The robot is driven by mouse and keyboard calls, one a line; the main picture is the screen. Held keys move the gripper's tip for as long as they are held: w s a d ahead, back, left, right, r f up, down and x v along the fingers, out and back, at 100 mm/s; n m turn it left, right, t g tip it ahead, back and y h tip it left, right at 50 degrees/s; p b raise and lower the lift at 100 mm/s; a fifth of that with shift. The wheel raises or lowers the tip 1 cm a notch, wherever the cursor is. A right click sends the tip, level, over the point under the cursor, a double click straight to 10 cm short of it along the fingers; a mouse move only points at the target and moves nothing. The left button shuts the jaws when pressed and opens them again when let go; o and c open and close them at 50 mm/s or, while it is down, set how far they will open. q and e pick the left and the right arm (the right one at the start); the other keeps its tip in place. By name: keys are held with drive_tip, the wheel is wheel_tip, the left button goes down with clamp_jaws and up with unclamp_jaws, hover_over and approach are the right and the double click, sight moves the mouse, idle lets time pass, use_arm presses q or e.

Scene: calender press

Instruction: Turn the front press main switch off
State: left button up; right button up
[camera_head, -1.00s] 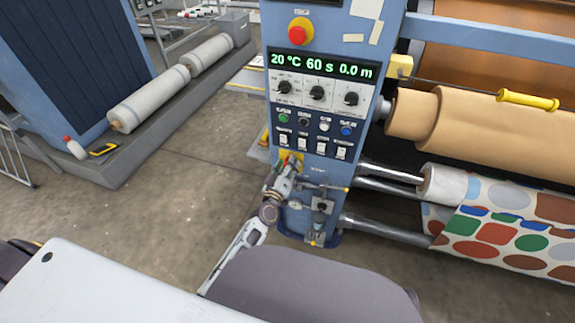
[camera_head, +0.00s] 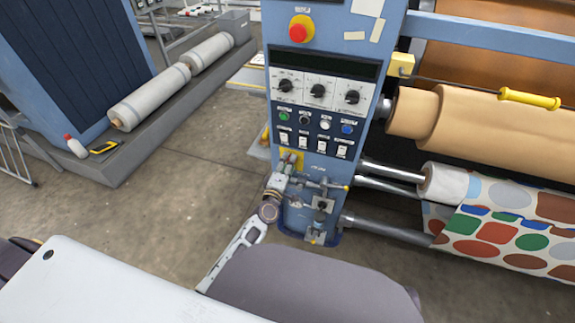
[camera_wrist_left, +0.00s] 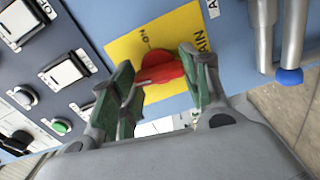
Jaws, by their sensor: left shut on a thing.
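The press main switch is a red rotary knob (camera_wrist_left: 160,68) on a yellow plate (camera_wrist_left: 118,50) marked MAIN, low on the blue press column (camera_head: 320,165). My left gripper (camera_wrist_left: 158,80) has its green-padded fingers on both sides of the red handle and is shut on it. In the head view my left gripper (camera_head: 290,168) covers most of the yellow plate. The display (camera_head: 322,65) above the knobs is dark. My right gripper is not in view.
Dials, buttons and rocker switches (camera_head: 312,142) sit above the main switch. Valves and pipes (camera_head: 320,205) stick out just right of my left gripper. Fabric rolls (camera_head: 440,115) lie to the right. Open floor (camera_head: 190,190) is to the left.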

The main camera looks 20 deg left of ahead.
use_arm(q)
drive_tip(key=shift+a+n, duration=0.1)
drive_tip(key=shift+n, duration=0.6)
drive_tip(key=o, duration=1)
drive_tip(key=shift+s+f, duration=0.1)
drive_tip(key=shift+s+a, duration=0.15)
drive_tip(key=shift+s, duration=5.75)
